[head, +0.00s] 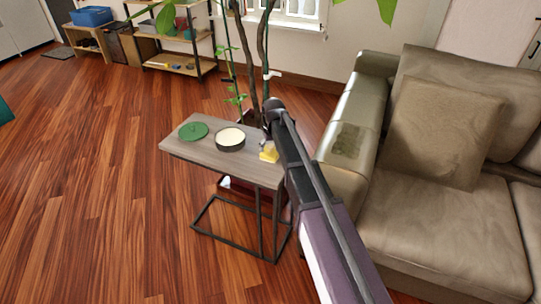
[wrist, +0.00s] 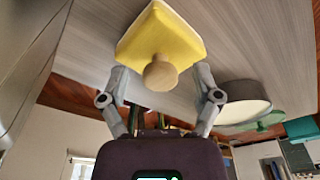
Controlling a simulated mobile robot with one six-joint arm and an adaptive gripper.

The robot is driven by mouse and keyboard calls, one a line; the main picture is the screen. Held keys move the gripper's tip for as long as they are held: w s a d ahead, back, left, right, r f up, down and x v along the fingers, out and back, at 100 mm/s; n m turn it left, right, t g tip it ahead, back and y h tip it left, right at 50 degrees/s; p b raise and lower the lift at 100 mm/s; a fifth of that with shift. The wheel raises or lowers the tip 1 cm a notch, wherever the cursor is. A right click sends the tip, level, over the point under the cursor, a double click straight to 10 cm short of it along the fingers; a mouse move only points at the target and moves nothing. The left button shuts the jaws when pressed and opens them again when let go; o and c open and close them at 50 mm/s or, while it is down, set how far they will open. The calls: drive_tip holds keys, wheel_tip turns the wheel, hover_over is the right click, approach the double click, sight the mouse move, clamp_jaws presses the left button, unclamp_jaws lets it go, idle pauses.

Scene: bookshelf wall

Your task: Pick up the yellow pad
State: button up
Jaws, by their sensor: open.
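The yellow pad (head: 269,155) sits on the right end of a small grey wood-topped side table (head: 190,150), near the sofa. In the wrist view the yellow pad (wrist: 135,50) is a square block with a round beige knob (wrist: 160,74) facing me. My gripper (wrist: 161,76) is open, one finger on each side of the knob, with gaps on both sides and nothing held. In the head view my arm reaches over the table's right end, and my gripper (head: 265,146) is small there, right at the pad.
A round dark-rimmed dish with a pale top (head: 230,138) stands left of the pad. A green lid-like disc (head: 193,131) lies farther left. A plant with thin trunks (head: 250,60) rises behind the table. The sofa (head: 430,230) stands close on the right; open floor lies left.

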sight(270, 145)
idle(0.3)
clamp_jaws()
drive_tip(key=shift+r, duration=0.15)
idle(0.3)
wheel_tip(270, 145, up, 3)
drive_tip(key=p, duration=0.3)
drive_tip(key=shift+r, duration=0.1)
drive_tip(key=s+d+p, duration=0.1)
drive_tip(key=s+d, duration=0.1)
drive_tip(key=s, duration=0.5)
drive_tip(key=s+d+r+p, duration=0.1)
drive_tip(key=s+d, duration=0.1)
drive_tip(key=s, duration=0.6)
drive_tip(key=shift+s+d+r, duration=0.2)
drive_tip(key=shift+r, duration=0.1)
drive_tip(key=c, duration=0.8)
unclamp_jaws()
drive_tip(key=shift+c, duration=1.6)
